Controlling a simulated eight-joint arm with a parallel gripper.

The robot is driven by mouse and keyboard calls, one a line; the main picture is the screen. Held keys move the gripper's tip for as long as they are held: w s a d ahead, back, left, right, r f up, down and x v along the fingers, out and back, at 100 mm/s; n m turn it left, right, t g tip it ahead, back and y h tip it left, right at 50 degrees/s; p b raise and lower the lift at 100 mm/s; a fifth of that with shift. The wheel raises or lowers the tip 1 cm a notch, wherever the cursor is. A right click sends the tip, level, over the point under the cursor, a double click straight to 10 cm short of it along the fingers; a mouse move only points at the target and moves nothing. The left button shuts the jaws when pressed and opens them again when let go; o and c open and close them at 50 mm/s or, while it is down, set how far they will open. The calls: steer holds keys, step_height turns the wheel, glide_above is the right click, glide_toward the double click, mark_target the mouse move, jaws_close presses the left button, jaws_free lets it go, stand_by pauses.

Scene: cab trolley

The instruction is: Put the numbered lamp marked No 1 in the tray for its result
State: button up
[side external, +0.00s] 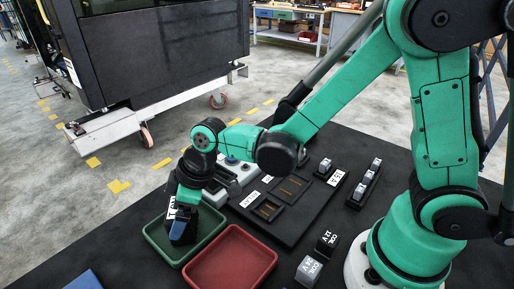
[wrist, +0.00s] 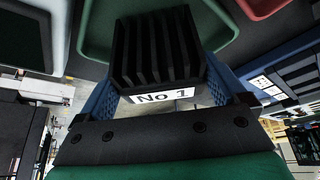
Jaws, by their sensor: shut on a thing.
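My gripper (side external: 180,224) is shut on the lamp marked No 1, a dark ribbed block (wrist: 158,52) with a white "No 1" label, which shows in the wrist view between the blue fingers. In the side view the gripper points down over the left part of the green tray (side external: 155,252). The lamp is mostly hidden by the fingers there, and I cannot tell whether it touches the tray floor. The green tray's rim also shows around the lamp in the wrist view (wrist: 212,42). The red tray (side external: 232,262) lies right beside it and looks empty.
A black board (side external: 290,212) with slots and white labels lies behind the trays, beside a grey device (side external: 236,176). A black box (side external: 326,243) and a grey box (side external: 308,270) stand right of the red tray. A rack of small blocks (side external: 366,183) is farther right. A blue item (side external: 84,281) is at lower left.

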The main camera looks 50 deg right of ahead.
steer(key=o, duration=1.5)
steer(key=shift+r, duration=0.1)
steer(key=v, duration=1.2)
steer(key=s+d+m+t+h, duration=0.1)
steer(key=d+m, duration=0.2)
steer(key=s+d+f+m+t+h, duration=0.1)
steer(key=d+m, duration=0.2)
steer(key=d, duration=0.1)
steer(key=s+d+m+t+h, duration=0.1)
steer(key=d+m, duration=0.2)
steer(key=d, duration=0.1)
steer(key=shift+s+d+f+t, duration=0.1)
steer(key=shift+s+f+t, duration=0.15)
steer(key=shift+s+t, duration=0.15)
